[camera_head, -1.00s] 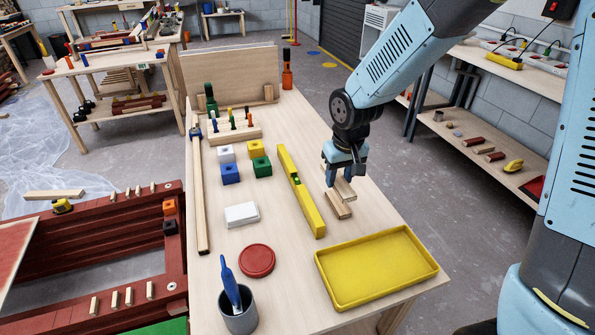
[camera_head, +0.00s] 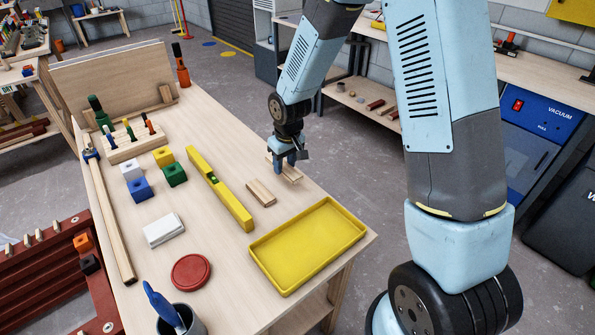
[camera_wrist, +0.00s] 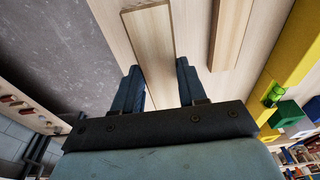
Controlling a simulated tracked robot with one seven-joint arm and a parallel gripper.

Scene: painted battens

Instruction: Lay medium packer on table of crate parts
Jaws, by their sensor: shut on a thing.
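My gripper (camera_head: 286,163) is shut on a flat pale wooden packer (camera_head: 292,175), over the right edge area of the table of crate parts (camera_head: 225,120). In the wrist view the packer (camera_wrist: 150,45) runs lengthwise between the two fingers (camera_wrist: 160,88) and sticks out beyond them. I cannot tell whether it touches the tabletop. A second pale wooden piece (camera_head: 261,192) lies on the table just left of it, apart from it. It also shows in the wrist view (camera_wrist: 230,35), roughly parallel to the held one. Which size the held packer is cannot be told.
A yellow spirit level (camera_head: 220,188) lies left of the loose piece, and a yellow tray (camera_head: 258,257) is in front. Coloured blocks (camera_head: 174,174), a white block (camera_head: 163,230) and a red disc (camera_head: 191,272) lie further left. Bare tabletop shows behind the gripper.

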